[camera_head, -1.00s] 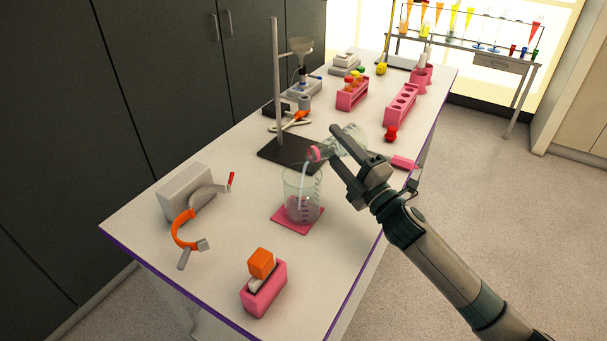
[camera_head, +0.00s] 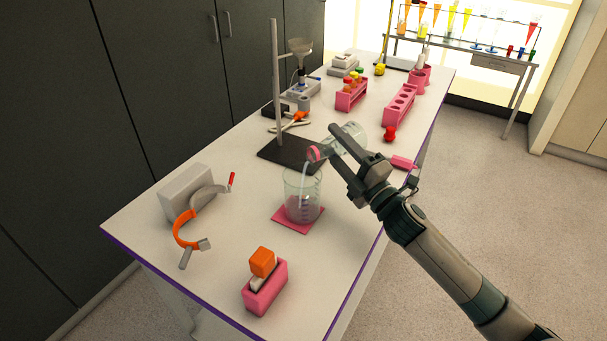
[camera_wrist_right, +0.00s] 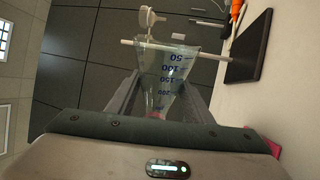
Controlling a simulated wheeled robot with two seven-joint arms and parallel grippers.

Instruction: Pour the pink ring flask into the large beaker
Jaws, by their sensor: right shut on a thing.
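The pink ring flask (camera_head: 346,139) is clear glass with a pink ring at its neck. It is tilted with its mouth down to the left, above the large beaker (camera_head: 301,196). A pale stream runs from its mouth into the beaker, which holds some liquid and stands upright on a pink mat (camera_head: 281,218). My right gripper (camera_head: 337,145) is shut on the flask. In the right wrist view the flask (camera_wrist_right: 165,70) sits between the fingers, with blue volume marks showing. My left gripper is not in view.
A stand with a dark base (camera_head: 270,152) and upright rod is just behind the beaker. A pink box with an orange block (camera_head: 262,262) is in front, and a grey box (camera_head: 183,187) is at left. Pink racks (camera_head: 400,108) stand farther back.

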